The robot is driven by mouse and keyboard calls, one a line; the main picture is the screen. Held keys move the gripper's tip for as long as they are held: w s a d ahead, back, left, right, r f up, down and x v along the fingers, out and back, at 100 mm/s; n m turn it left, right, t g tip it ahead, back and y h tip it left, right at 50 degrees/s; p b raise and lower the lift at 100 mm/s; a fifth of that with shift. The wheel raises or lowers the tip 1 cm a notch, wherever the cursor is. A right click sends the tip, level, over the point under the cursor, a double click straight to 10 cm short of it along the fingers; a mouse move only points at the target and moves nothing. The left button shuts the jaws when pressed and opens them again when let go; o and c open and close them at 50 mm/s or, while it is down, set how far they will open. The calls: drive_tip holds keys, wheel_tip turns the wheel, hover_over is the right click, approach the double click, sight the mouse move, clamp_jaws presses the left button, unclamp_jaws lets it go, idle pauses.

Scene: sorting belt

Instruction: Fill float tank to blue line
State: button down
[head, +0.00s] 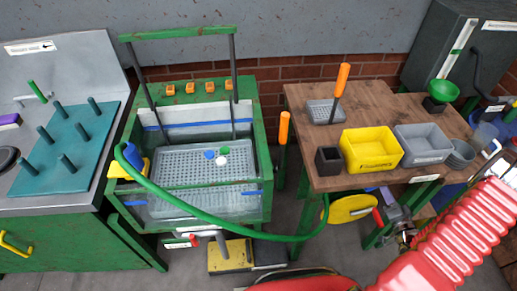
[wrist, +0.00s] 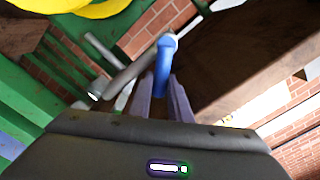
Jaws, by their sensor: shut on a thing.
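The float tank (head: 262,165) is a green-framed, clear-walled box at left centre in the head view. A blue line (head: 200,124) runs along its walls. A grey perforated tray (head: 180,168) and small blue, white and green balls (head: 221,151) are inside; I cannot tell the exact water level. A green hose (head: 240,228) runs from a blue and yellow nozzle (head: 132,160) at the tank's left rim to beneath the wooden table. My gripper (wrist: 167,84) is shut on a blue lever handle (wrist: 163,62) beside a grey pipe (wrist: 125,75). In the head view, the gripper is partly hidden beneath the table's front edge.
The wooden table (head: 375,95) holds a yellow bin (head: 371,150), a grey bin (head: 423,144) and a small black box (head: 329,161). A yellow disc (head: 350,209) is below it. A yellow pedal (head: 229,256) stands on the floor before the tank.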

drive_tip(key=shift+a+n, duration=0.2)
drive_tip(key=shift+n, duration=0.1)
drive_tip(key=shift+a+r+n, duration=0.2)
drive_tip(key=shift+a+n, duration=0.05)
drive_tip(key=shift+n, duration=0.45)
drive_tip(key=shift+a+r+n, duration=0.2)
drive_tip(key=shift+a+n, duration=0.05)
drive_tip(key=shift+n, duration=0.45)
drive_tip(key=shift+a+r+n, duration=0.15)
drive_tip(key=shift+a+n, duration=0.05)
drive_tip(key=shift+n, duration=0.4)
drive_tip(key=shift+a+r+n, duration=0.15)
drive_tip(key=shift+a+n, duration=0.15)
drive_tip(key=shift+n, duration=0.45)
drive_tip(key=shift+a+r+n, duration=0.15)
drive_tip(key=shift+a+n, duration=0.15)
drive_tip(key=shift+n, duration=0.45)
